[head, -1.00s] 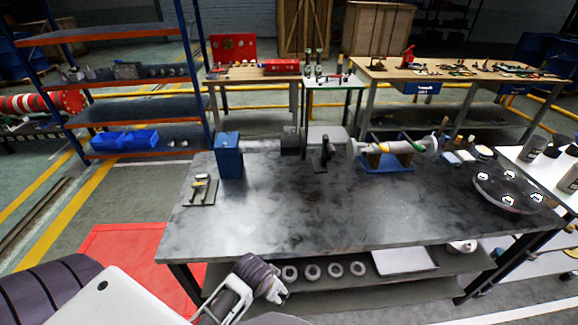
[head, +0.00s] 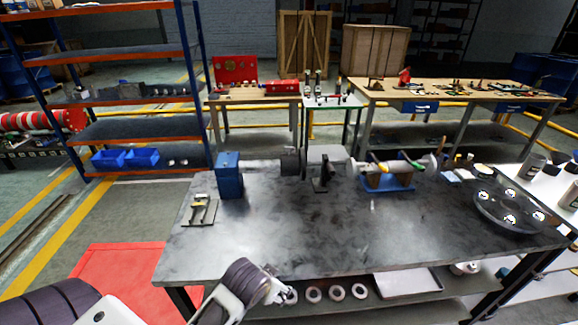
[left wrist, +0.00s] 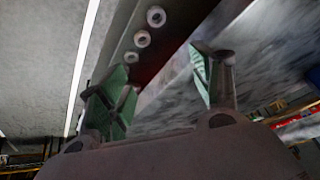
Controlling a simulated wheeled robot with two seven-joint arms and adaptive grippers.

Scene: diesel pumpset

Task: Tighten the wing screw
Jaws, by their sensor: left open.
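No wing screw can be made out clearly in either view. On the metal table (head: 300,232) stand a blue block (head: 229,176) with a shaft, a dark coupling (head: 292,162), a black upright stand (head: 320,176) and a pale cylindrical pump-like part (head: 392,177) on a blue cradle (head: 388,187). My left gripper (head: 276,287) is at the table's front edge, low in the head view, well apart from these parts. In the left wrist view my left gripper (left wrist: 163,68) is open, with nothing between its green-padded fingers. My right gripper is not in view.
A small plate (head: 199,210) with yellow-topped pieces lies at the table's left. A round dark tray (head: 505,212) stands at the right. White rings (head: 336,293) and a pale tray (head: 408,282) are on the lower shelf. The table's middle is clear.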

